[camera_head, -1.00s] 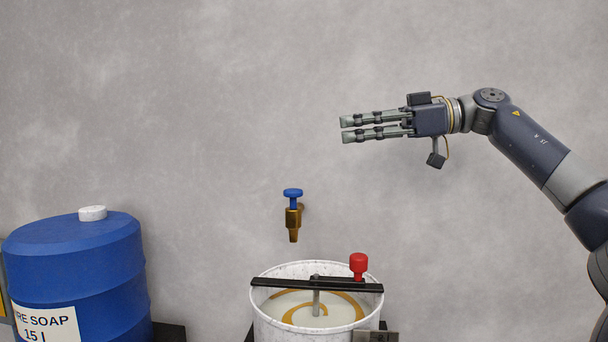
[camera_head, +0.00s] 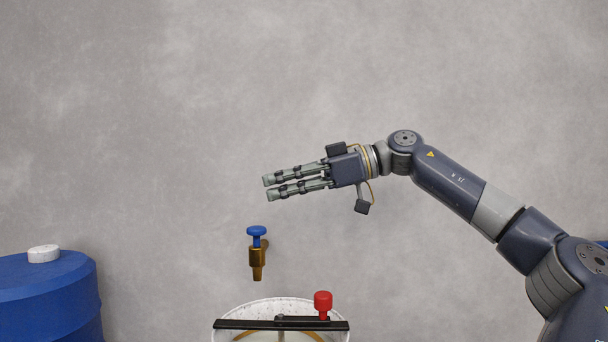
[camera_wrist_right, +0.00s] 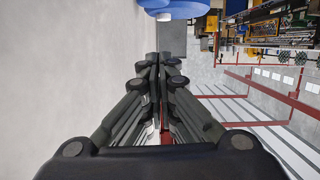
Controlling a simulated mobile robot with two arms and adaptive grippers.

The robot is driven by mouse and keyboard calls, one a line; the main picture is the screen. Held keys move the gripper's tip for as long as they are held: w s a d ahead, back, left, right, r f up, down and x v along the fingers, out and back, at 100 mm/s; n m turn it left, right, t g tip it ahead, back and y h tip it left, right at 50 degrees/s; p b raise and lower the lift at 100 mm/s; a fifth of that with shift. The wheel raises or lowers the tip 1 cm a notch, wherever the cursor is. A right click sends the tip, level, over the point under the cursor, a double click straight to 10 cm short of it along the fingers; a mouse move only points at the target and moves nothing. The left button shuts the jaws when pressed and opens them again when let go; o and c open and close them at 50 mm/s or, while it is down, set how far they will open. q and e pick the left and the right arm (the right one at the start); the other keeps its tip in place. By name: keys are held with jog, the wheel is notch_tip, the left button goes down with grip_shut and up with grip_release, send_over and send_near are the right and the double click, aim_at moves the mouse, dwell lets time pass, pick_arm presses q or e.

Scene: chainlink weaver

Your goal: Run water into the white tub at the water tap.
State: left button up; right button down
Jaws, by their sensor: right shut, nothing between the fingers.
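The water tap (camera_head: 257,262) is a brass spout on the grey wall with a blue handle (camera_head: 257,231) on top. The white tub (camera_head: 262,308) stands below and slightly right of it, cut off by the bottom edge. A black bar (camera_head: 245,324) with a red knob (camera_head: 323,304) crosses its rim. The lower tub is out of view. My right gripper (camera_head: 267,188) is shut and empty, pointing left and slightly down, above the tap handle and apart from it. Its closed fingers also show in the right wrist view (camera_wrist_right: 158,70). My left gripper is not in view.
A blue barrel (camera_head: 50,300) with a white cap (camera_head: 44,254) stands at the lower left. The wall around the tap is clear. A blue rounded thing (camera_wrist_right: 175,8) shows at the top of the wrist view; I cannot tell which. Red rails (camera_wrist_right: 270,95) show at its right.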

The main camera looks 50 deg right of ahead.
jog(key=w+a, duration=0.1)
jog(key=w, duration=0.1)
send_over(257, 237)
jog(key=s+d, duration=0.1)
jog(key=f, duration=0.4)
jog(key=shift+s+d+f, duration=0.2)
jog(key=shift+f, duration=0.15)
jog(key=shift+a, duration=0.1)
jog(key=shift+f+b, duration=0.8)
jog(key=shift+f, duration=0.25)
